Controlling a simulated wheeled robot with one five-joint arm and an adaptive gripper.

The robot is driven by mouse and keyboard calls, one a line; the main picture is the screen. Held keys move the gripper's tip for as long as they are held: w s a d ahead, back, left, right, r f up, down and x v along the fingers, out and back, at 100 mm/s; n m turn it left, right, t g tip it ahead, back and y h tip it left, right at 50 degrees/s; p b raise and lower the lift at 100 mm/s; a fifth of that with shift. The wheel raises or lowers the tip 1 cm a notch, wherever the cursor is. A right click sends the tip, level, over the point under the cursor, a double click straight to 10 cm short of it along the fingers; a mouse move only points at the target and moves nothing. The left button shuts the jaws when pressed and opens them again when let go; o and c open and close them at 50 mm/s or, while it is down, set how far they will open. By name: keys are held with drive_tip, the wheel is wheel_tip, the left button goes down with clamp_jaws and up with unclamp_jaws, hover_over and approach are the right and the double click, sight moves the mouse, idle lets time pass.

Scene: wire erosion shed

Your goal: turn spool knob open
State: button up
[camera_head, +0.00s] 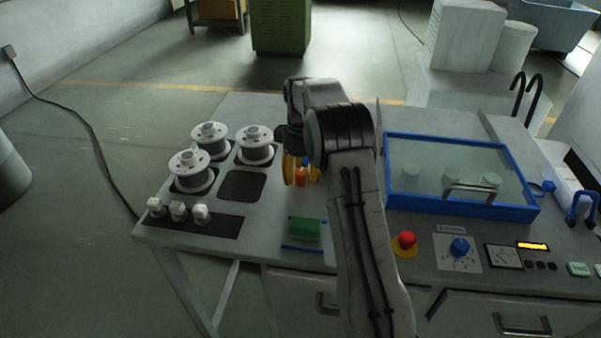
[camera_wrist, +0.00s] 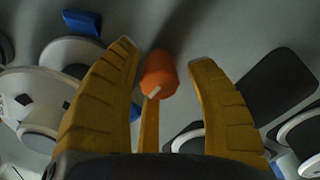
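An orange knob (camera_head: 301,178) with a small white mark stands on the worktop, right of the white spools; I take it for the spool knob. In the wrist view the orange knob (camera_wrist: 158,72) lies between the spread tips of my yellow-fingered gripper (camera_wrist: 166,60), nearer the left finger. My gripper (camera_head: 300,166) is open, and I see no firm grip on the knob. Whether a finger touches it, I cannot tell. In the head view my arm hides part of the gripper and the worktop behind it.
Spools (camera_head: 254,146) stand at the left, beside an empty dark square pad (camera_head: 242,186). Small white knobs (camera_head: 178,210) line the front left. A green block (camera_head: 305,229) lies in front. A blue-framed glass lid (camera_head: 462,210), red button (camera_head: 406,241) and blue dial (camera_head: 459,247) are at the right.

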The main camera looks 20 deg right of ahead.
sight(300, 171)
clamp_jaws()
drive_tip(key=shift+r+n+p, duration=0.1)
drive_tip(key=shift+n+p, duration=0.4)
drive_tip(key=shift+n, duration=1)
drive_tip(key=shift+o, duration=1)
unclamp_jaws()
wheel_tip(300, 171, up, 12)
